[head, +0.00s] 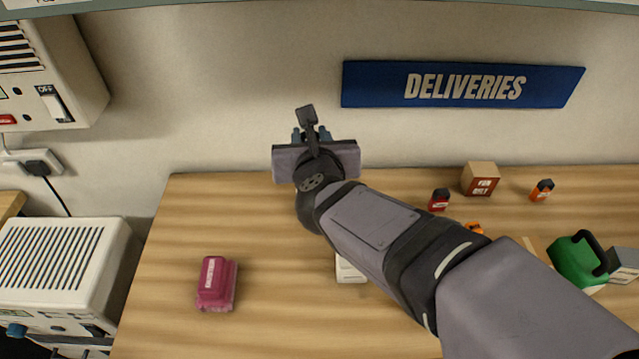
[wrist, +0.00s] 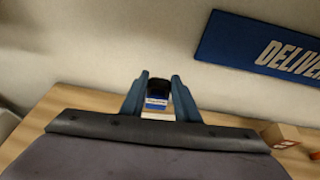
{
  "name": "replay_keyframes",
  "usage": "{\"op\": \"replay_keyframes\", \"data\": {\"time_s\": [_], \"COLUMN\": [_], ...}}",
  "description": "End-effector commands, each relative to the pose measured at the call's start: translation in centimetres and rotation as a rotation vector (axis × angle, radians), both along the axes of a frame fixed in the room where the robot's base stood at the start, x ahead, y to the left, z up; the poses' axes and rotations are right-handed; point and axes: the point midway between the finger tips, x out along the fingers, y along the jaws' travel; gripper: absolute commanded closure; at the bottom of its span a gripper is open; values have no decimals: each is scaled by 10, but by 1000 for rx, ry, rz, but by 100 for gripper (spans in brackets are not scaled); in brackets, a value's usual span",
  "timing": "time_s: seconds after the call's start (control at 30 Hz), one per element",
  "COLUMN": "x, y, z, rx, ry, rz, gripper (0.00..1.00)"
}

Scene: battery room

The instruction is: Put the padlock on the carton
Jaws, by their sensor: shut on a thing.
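My gripper (head: 311,132) is raised at the back of the table, in front of the wall. In the wrist view its two blue fingers (wrist: 160,82) are shut on a small blue thing with a pale label and a black top (wrist: 157,101), which I take for the padlock. Its shape is too small to be sure, and my gripper hides it in the head view. The carton (head: 480,179), a brown box with a printed label, stands at the back of the table, right of my gripper and apart from it. It also shows in the wrist view (wrist: 281,136).
A red-and-black item (head: 439,200) and an orange-and-black item (head: 541,190) flank the carton. A green thing with a black handle (head: 577,262) stands front right. A magenta block (head: 215,284) is at left. My arm partly covers a white object (head: 349,270).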

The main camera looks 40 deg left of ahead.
Motion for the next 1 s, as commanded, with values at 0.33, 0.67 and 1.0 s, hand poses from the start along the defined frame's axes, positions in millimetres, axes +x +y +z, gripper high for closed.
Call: {"op": "replay_keyframes", "data": {"time_s": [0.33,0.67,1.0], "x": [16,18,18], "y": [-6,-8,-7], "z": [17,-11,-46], "rx": [0,-4,-1], "ry": [-1,1,-1], "rz": [-69,-73,-73], "gripper": [96,96,96]}}
